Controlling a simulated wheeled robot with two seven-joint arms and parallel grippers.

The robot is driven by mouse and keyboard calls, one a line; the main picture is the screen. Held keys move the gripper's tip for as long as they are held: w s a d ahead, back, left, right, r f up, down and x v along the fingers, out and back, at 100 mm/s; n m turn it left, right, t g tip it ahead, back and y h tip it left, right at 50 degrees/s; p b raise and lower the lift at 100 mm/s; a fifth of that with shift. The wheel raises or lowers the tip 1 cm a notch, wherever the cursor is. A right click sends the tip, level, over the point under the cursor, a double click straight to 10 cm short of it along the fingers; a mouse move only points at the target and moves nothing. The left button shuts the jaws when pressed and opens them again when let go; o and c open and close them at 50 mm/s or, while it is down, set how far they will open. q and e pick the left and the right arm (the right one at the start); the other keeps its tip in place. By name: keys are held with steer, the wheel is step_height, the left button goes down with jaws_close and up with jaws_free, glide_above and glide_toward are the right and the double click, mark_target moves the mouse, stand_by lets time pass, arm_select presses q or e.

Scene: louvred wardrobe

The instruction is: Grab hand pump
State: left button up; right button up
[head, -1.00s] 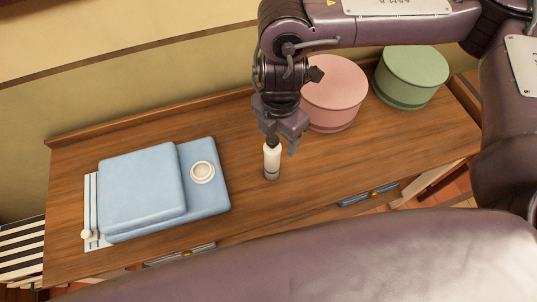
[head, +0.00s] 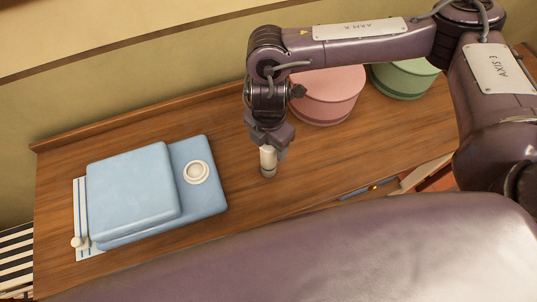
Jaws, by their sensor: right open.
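The hand pump, a slim white cylinder (head: 268,160) with a greyish base, stands upright on the wooden top. Its upper end is hidden by my right gripper (head: 270,147). My right gripper points down directly over it, jaws open, with the fingers beside the pump's upper part. I cannot tell whether they touch it. My left gripper is not in view.
The wooden dresser top (head: 320,165) is clear around the pump. A pink round box (head: 330,95) and a green round box (head: 405,78) stand behind, to the right.

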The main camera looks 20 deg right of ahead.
steer(key=shift+f, duration=0.4)
steer(key=shift+c, duration=0.4)
jaws_close()
steer(key=shift+r, duration=0.15)
